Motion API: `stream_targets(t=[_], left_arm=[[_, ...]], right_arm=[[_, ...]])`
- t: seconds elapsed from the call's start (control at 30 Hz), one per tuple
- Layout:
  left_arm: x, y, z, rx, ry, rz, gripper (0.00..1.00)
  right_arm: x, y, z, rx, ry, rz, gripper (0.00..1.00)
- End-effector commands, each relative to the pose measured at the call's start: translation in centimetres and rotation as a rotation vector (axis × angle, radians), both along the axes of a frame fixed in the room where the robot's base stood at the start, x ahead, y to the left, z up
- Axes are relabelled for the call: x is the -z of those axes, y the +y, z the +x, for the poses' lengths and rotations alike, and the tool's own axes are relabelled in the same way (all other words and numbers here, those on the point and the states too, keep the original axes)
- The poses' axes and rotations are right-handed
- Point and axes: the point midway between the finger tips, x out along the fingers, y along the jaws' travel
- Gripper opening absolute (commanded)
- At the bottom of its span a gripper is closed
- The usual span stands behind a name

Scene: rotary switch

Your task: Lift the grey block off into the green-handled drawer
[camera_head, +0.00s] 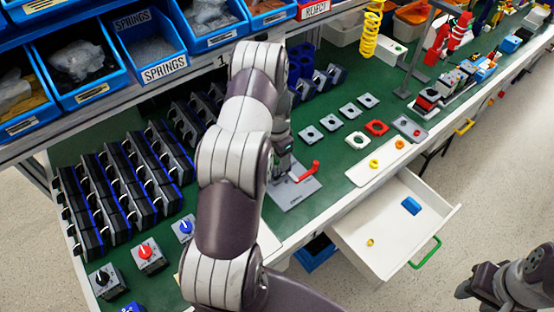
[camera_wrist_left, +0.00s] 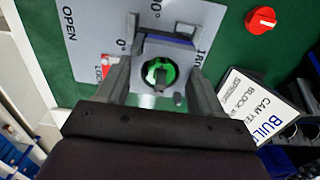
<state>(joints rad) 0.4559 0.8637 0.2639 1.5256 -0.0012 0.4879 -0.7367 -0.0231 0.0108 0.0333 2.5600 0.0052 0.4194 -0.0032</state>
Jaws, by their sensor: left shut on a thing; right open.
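In the left wrist view the grey block (camera_wrist_left: 183,58) has a blue edge and a round green knob (camera_wrist_left: 158,73) with a dark bar across it. The two fingers of my left gripper (camera_wrist_left: 164,76) are shut on its sides. The block is over a grey plate (camera_wrist_left: 95,38) marked with angles and OPEN; I cannot tell whether it touches the plate. In the head view my arm hides the block and most of the gripper. The green-handled drawer (camera_head: 355,228) is pulled open below the bench, with its green handle (camera_head: 425,253) in front. My right gripper (camera_head: 472,288) is open at the lower right.
A blue block (camera_head: 411,206) and a small yellow ring (camera_head: 370,242) lie in the drawer, with free floor around them. A red lever (camera_head: 306,172) sticks up from the plate. A white tray (camera_head: 367,170) with rings lies right of it. Blue bins (camera_head: 75,62) hang at upper left.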

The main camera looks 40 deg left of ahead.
Motion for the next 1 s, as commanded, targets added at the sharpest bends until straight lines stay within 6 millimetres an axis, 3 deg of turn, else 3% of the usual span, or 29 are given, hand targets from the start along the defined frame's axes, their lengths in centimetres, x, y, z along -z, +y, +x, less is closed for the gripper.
stream_targets(t=[0.2, 0.4, 0.8, 1.0], left_arm=[[-0.6, 0.0, 0.1, 0.000, -0.002, 0.000, 0.30], [-3.8, 0.1, 0.1, 0.000, -0.005, 0.003, 0.30], [-9.3, -7.4, 5.4, 0.004, -0.003, 0.001, 0.30], [-10.8, -9.3, 6.7, 0.001, -0.001, 0.001, 0.30]], right_arm=[[0.2, 0.0, 0.0, 0.000, 0.000, 0.000, 0.43], [1.2, 0.0, 0.0, 0.000, 0.000, 0.000, 0.43], [3.0, 0.0, 0.0, 0.000, 0.000, 0.000, 0.43], [3.2, 0.0, 0.0, 0.000, 0.000, 0.000, 0.43]])
